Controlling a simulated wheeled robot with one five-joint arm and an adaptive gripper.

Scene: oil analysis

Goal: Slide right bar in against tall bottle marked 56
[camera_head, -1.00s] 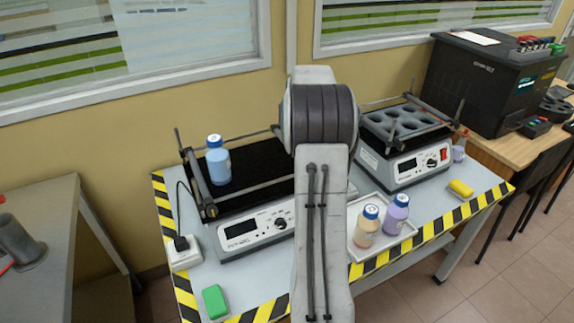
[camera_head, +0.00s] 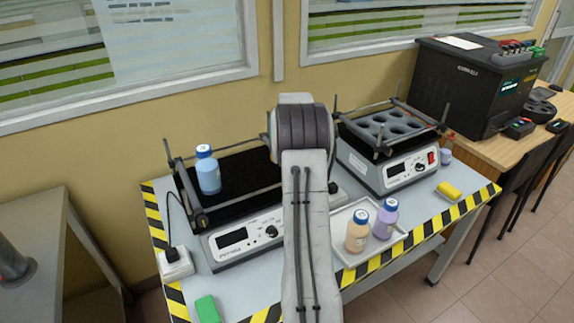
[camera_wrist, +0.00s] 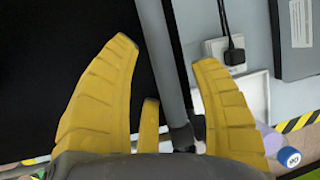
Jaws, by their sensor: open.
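The tall bottle (camera_head: 208,172), pale blue with a blue cap, stands upright on the black platform of the left shaker (camera_head: 240,244). Its marking is too small to read. My gripper (camera_wrist: 165,52) is open, with its yellow fingers spread over the edge of a black platform. A grey bar (camera_wrist: 170,75) runs between the fingers, nearer the right one, and no grip on it shows. A dark clamp (camera_wrist: 182,136) sits at its lower end. In the head view my arm hides the gripper and the platform's right side.
A white tray (camera_head: 340,222) holds a cream bottle (camera_head: 357,232) and a purple bottle (camera_head: 386,219) right of my arm. A second shaker (camera_head: 385,172) stands farther right. A green block (camera_head: 207,309) and yellow block (camera_head: 449,191) lie near table edges.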

